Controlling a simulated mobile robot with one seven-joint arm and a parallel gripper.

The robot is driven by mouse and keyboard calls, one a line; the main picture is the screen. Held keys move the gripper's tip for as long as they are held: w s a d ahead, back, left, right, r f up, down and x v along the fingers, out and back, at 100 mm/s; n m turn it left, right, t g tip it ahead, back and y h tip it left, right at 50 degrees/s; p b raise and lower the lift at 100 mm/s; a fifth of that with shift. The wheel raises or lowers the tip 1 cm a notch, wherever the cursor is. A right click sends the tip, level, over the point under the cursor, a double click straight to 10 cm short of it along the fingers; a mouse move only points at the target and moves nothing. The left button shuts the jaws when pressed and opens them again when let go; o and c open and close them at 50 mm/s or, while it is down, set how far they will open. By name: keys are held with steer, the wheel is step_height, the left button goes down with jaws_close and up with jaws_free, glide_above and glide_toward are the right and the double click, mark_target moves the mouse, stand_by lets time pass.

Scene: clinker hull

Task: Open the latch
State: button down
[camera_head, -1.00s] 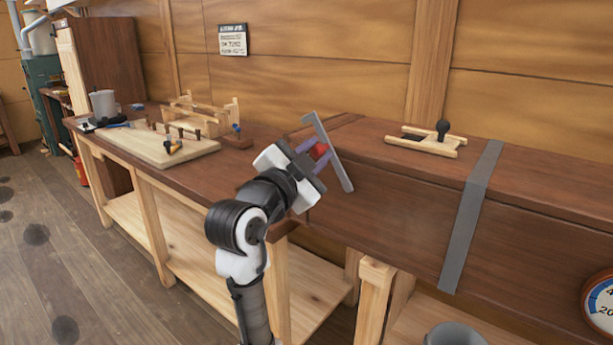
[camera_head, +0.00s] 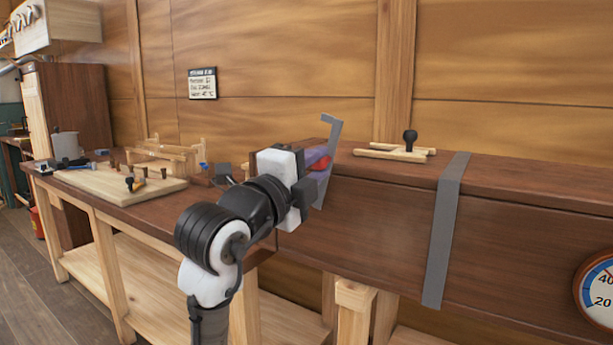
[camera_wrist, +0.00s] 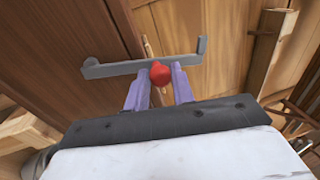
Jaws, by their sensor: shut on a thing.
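The latch is a grey metal bar (camera_head: 331,135) with a hooked end, at the left end of a long dark wooden box (camera_head: 370,230). In the head view it stands steeply, partly hidden behind my gripper. In the wrist view the bar (camera_wrist: 112,69) lies almost level across the picture, its hook turned up at the right. A red ball knob (camera_wrist: 160,73) sits at the bar's middle, and its red also shows in the head view (camera_head: 320,163). My gripper (camera_wrist: 158,82) has its purple fingers on both sides of the knob and is shut on it.
A grey strap (camera_head: 443,235) wraps the box, and a wooden frame with a black knob (camera_head: 405,151) lies on top. A round gauge (camera_head: 597,290) is at the right. The workbench (camera_head: 110,205) at left carries a board with tools (camera_head: 120,184). Wooden legs (camera_head: 352,300) stand below the box.

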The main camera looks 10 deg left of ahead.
steer(key=shift+s+d+f+m+b, duration=0.15)
steer(key=shift+d+m+b, duration=0.15)
steer(key=shift+m, duration=0.3)
steer(key=shift+d, duration=0.1)
steer(key=c, duration=1.2)
jaws_free()
steer(key=b+v, duration=0.1)
steer(key=v, duration=1.2)
steer(key=shift+s+a, duration=0.3)
